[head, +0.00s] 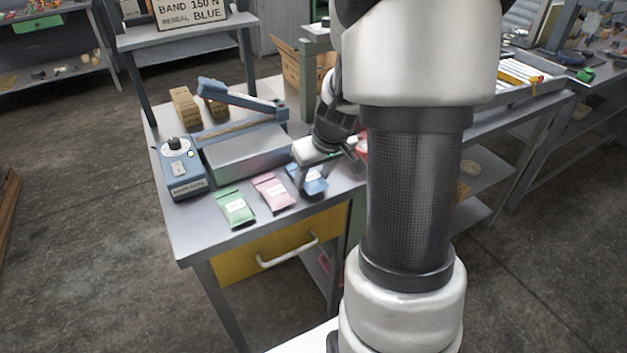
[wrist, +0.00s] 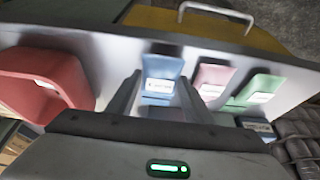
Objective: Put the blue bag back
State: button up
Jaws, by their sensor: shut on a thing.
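The blue bag (head: 314,184) is at the right end of a row of bags near the front edge of the grey bench. It has a white label and also shows between my fingers in the wrist view (wrist: 161,68). My gripper (head: 311,176) points down over it and is shut on it. I cannot tell whether the bag touches the bench top. The pink bag (head: 272,193) and the green bag (head: 235,208) lie to its left. A sign (head: 190,12) on the shelf behind reads "BAND 150 N RESEAL BLUE".
A grey sealer with a blue lever arm (head: 245,152) stands behind the bags. A blue dial box (head: 182,168) is at the left, with brown boxes (head: 185,107) behind. A red bin (wrist: 45,82) is close beside my gripper. A yellow drawer (head: 283,248) hangs below.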

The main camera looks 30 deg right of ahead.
jog(key=shift+f, duration=0.5)
jog(key=shift+f, duration=0.2)
jog(key=o, duration=1.2)
jog(key=shift+r, duration=0.5)
jog(key=p+v, duration=0.2)
jog(key=v, duration=0.9)
jog(key=shift+s+r, duration=0.15)
jog(key=shift+s, duration=0.1)
